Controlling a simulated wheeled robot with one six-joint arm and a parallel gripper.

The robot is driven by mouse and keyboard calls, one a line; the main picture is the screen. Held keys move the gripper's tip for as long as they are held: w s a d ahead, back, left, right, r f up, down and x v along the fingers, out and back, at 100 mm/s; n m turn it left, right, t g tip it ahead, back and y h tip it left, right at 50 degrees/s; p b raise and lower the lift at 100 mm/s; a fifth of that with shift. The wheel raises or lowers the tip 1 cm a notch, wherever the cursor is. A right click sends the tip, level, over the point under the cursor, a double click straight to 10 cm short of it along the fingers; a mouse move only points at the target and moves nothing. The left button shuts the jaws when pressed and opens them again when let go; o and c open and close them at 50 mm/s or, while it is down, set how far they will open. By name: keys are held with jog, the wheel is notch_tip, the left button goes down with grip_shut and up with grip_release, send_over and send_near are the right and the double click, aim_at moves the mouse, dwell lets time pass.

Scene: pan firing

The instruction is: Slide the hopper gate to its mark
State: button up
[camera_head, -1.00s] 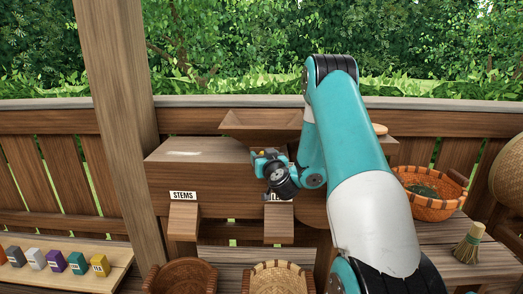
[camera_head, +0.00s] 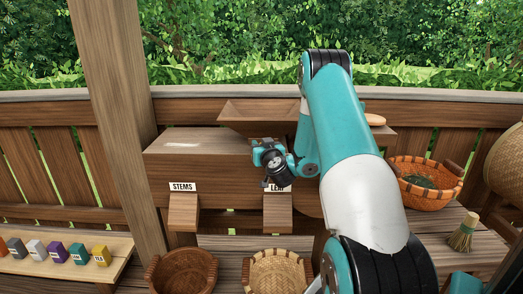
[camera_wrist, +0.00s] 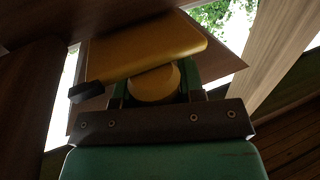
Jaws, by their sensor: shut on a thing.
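The hopper (camera_head: 259,112) is a wooden trough on top of the brown sorting box (camera_head: 205,145). My gripper (camera_head: 268,158) is at the box's front, below the hopper and above the right chute. In the wrist view my gripper (camera_wrist: 154,92) is shut on a round yellowish knob (camera_wrist: 154,84), which I take to be the hopper gate's handle. A yellow-brown piece (camera_wrist: 150,47) lies just beyond the knob. The gate's plate and its mark cannot be made out in either view; my gripper and arm cover part of the box front.
A STEMS chute (camera_head: 184,212) and a LEAF chute (camera_head: 277,212) hang from the box, with a dark basket (camera_head: 183,270) and a pale basket (camera_head: 277,272) below. An orange basket (camera_head: 428,180) and a brush (camera_head: 463,235) are at right. A wooden post (camera_head: 112,100) stands at left.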

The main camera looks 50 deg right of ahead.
jog(key=shift+w+d+r+p, duration=0.1)
jog(key=shift+d+p, duration=0.15)
jog(key=shift+p, duration=0.15)
jog(key=shift+w+d+p, duration=0.75)
jog(key=shift+d+p, duration=0.05)
jog(key=shift+p, duration=0.7)
jog(key=o, duration=1)
